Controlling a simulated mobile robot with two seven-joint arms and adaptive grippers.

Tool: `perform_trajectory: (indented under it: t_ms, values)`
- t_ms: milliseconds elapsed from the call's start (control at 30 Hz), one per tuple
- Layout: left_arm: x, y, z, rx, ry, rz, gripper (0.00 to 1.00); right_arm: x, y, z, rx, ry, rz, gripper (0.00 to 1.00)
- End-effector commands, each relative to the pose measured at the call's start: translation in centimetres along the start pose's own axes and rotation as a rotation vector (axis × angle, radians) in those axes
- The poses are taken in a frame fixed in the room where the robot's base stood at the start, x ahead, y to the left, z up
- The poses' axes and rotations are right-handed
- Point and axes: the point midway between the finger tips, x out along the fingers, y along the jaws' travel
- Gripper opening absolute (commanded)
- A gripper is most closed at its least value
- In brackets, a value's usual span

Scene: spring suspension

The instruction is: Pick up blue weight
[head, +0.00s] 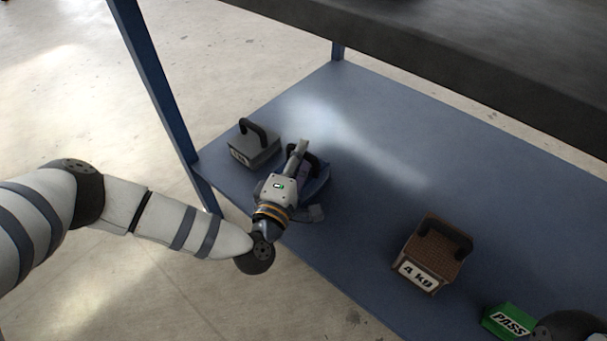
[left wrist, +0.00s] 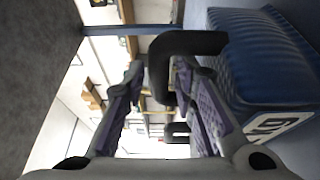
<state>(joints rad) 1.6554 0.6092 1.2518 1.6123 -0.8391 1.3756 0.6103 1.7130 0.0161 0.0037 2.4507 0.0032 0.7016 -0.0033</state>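The blue weight (head: 317,186) stands on the blue shelf, partly hidden behind my left gripper (head: 306,178) in the head view. In the left wrist view the blue weight (left wrist: 262,62) fills the upper right, with a white label at its lower edge. Its black handle (left wrist: 188,43) reaches into the space between the fingers of my left gripper (left wrist: 162,78). The fingers are spread apart, one on each side of the handle's bar. I cannot tell whether either finger touches it. My right gripper does not show.
A grey weight (head: 254,150) with a black handle stands just left of the blue one. A brown 4 KG weight (head: 432,258) and a green PASS block (head: 508,321) are farther right. A dark upper surface (head: 450,45) overhangs the blue shelf (head: 400,150).

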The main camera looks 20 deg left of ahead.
Motion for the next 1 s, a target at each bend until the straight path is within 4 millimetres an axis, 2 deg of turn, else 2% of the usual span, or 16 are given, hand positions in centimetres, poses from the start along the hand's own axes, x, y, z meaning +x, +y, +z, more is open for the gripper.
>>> perform_trajectory:
  t_ms: [100, 267, 300, 400, 867, 1000]
  values:
    - [1.0, -0.1, 0.0, 0.000, 0.000, -0.002, 0.25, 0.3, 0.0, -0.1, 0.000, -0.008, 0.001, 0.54]
    - [1.0, 0.1, 0.0, 0.000, -0.001, 0.000, 0.25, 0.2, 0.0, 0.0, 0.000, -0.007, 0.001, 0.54]
    - [1.0, 0.1, 0.0, 0.000, -0.001, 0.000, 0.23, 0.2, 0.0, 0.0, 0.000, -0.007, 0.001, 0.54]
    - [1.0, 0.0, 0.0, 0.000, -0.001, 0.000, 0.01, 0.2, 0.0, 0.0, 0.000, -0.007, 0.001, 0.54]
    - [1.2, 0.6, 0.1, -0.004, 0.000, 0.012, 0.00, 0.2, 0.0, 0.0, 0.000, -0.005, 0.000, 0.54]
    - [1.2, 1.5, 0.1, -0.003, 0.000, 0.015, 0.00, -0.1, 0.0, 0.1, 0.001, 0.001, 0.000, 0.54]
